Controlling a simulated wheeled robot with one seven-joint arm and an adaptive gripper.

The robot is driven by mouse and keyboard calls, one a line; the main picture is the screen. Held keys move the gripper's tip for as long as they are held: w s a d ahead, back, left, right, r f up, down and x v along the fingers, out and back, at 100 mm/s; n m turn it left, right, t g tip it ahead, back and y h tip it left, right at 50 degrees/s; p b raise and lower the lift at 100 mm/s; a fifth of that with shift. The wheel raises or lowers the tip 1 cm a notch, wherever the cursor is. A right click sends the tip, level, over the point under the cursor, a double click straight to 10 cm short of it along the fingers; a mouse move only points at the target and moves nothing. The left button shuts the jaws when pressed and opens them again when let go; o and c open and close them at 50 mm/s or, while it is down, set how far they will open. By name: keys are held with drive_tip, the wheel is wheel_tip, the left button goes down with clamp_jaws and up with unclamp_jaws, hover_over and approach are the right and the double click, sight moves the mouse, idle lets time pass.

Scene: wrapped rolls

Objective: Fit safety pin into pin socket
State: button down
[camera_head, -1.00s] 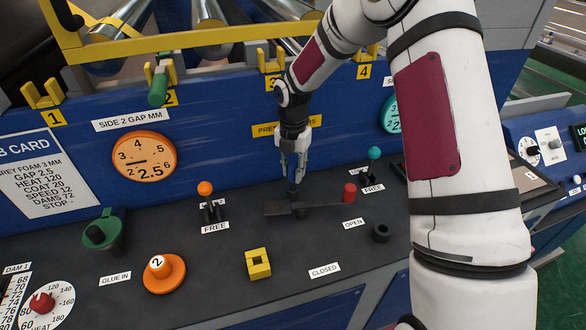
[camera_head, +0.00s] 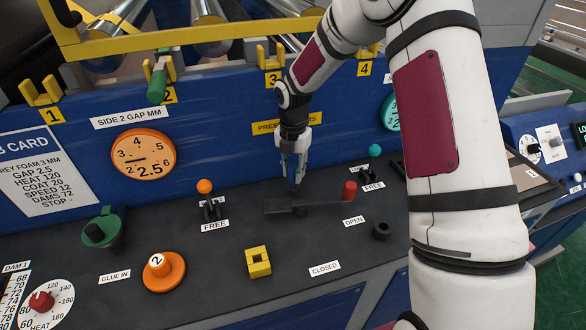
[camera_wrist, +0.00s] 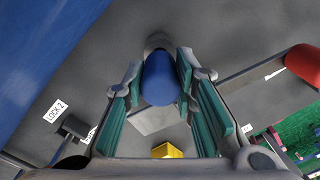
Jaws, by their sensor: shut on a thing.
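My gripper (camera_wrist: 160,85) is shut on a blue round-ended piece, apparently the safety pin (camera_wrist: 160,78), between its teal finger pads. In the head view my gripper (camera_head: 295,180) points down at the dark flat bar (camera_head: 280,206) of a red-knobbed lever. The pin's lower end is hidden, so I cannot tell whether it is in a hole or above one. No part is clearly marked as the pin socket. A grey rounded part (camera_wrist: 158,42) shows just beyond the pin in the wrist view.
The lever's red knob (camera_head: 350,191) stands right of the gripper, near the OPEN label. A yellow block with an opening (camera_head: 258,262) and a black ring (camera_head: 381,231) are nearby. Orange-knobbed (camera_head: 204,187) and teal-knobbed (camera_head: 375,151) levers flank the gripper. The blue panel rises behind.

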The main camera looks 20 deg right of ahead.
drive_tip(key=shift+f, duration=0.15)
drive_tip(key=c, duration=1.2)
unclamp_jaws()
